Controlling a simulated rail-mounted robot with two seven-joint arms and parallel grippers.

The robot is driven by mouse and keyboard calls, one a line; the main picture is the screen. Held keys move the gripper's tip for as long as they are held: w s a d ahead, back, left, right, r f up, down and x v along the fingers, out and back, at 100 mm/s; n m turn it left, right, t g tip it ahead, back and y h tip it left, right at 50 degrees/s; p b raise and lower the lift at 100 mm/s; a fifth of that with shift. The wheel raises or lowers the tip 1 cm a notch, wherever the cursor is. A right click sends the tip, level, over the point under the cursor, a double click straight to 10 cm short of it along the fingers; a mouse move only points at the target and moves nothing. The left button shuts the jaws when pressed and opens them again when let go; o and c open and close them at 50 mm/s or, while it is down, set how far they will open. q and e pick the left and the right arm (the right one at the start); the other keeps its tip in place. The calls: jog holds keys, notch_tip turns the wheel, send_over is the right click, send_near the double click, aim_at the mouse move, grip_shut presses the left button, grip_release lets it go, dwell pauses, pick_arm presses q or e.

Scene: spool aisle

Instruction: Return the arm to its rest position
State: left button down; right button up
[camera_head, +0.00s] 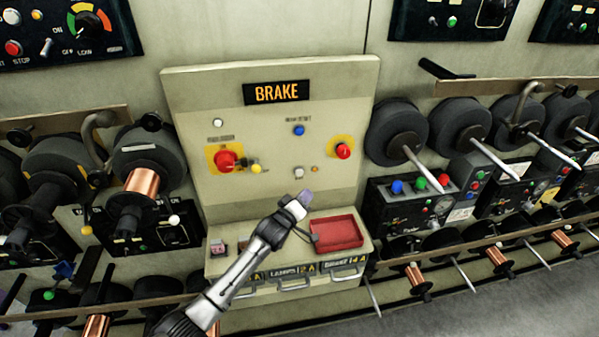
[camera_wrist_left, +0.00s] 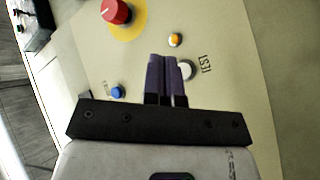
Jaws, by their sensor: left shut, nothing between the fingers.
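My left gripper (camera_head: 304,198) is at the end of my left arm, which reaches up from the bottom of the head view. It is in front of the cream BRAKE panel (camera_head: 210,110), just above and left of the red tray (camera_head: 338,232). In the left wrist view my gripper's two dark purple fingers (camera_wrist_left: 167,78) are together with nothing between them. They point at the panel face and partly cover a white button (camera_wrist_left: 187,70). I cannot tell the exact gap to the panel. My right gripper is in neither view.
The panel carries a red knob on yellow at left (camera_head: 228,160), another at right (camera_head: 343,151), and a blue button (camera_head: 298,130). Drawers with handles are below the tray. Spools (camera_head: 142,183) on racks stand at both sides, with metal rods (camera_head: 420,170) sticking out at right.

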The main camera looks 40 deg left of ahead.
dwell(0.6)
pick_arm(q)
notch_tip(320, 180, down, 4)
jog(key=m+g+y, duration=0.1)
jog(key=m+g, duration=0.3)
jog(key=m, duration=0.1)
jog(key=s+d+r+m+g, duration=0.2)
jog(key=s+d+r+m, duration=0.15)
jog(key=s, duration=0.25)
jog(key=s+d+r+m+g, duration=0.25)
jog(key=s+d+m, duration=0.2)
jog(key=s, duration=0.25)
jog(key=s+d+f+g+h, duration=0.15)
jog(key=s+d+f, duration=0.3)
jog(key=s, duration=0.65)
jog(key=s+d+f+g, duration=0.3)
jog(key=s+f, duration=0.3)
jog(key=s, duration=0.4)
jog(key=s+d+f+g+h, duration=0.15)
jog(key=s+d+f, duration=0.3)
jog(key=s, duration=0.65)
notch_tip(320, 180, up, 20)
jog(key=p, duration=2.1)
jog(key=shift+s+a+r+g, duration=0.15)
jog(key=shift+s+a+g, duration=0.1)
jog(key=shift+a+g, duration=0.15)
